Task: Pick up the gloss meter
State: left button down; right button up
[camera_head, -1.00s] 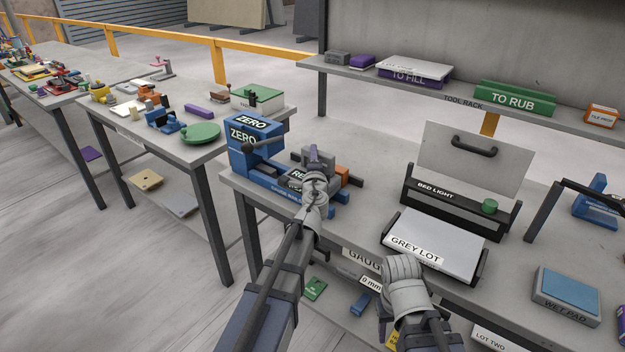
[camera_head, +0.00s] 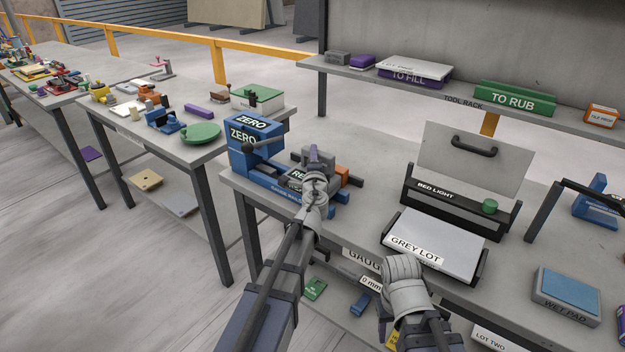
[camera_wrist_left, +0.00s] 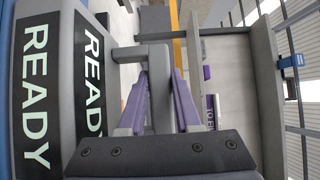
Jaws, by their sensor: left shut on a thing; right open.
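The grey block labelled READY (camera_head: 296,174), which I take to be the gloss meter, sits at the blue stand marked ZERO (camera_head: 252,135) on the near bench. Its two READY labels fill the left of the left wrist view (camera_wrist_left: 82,90). My left gripper (camera_head: 314,156) is at its grey handle. In the left wrist view the purple fingers of my left gripper (camera_wrist_left: 160,95) are shut on the grey handle bar (camera_wrist_left: 159,85), one on each side. Whether the block touches the stand is hidden. My right gripper (camera_head: 402,268) is open, in front of the bench's near edge; its fingertips are not clear.
A GREY LOT slab (camera_head: 436,243) lies in a black-ended tray to the right, before the BED LIGHT panel (camera_head: 465,165). A blue WET PAD (camera_head: 568,290) is farther right. The tool rack shelf (camera_head: 463,99) runs behind. An orange piece (camera_head: 343,174) lies close to the handle.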

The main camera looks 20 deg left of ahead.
pick_arm(q)
jog(key=shift+r, duration=0.1)
dwell(0.5)
notch_tip(320, 180, up, 10)
jog(key=p, duration=1)
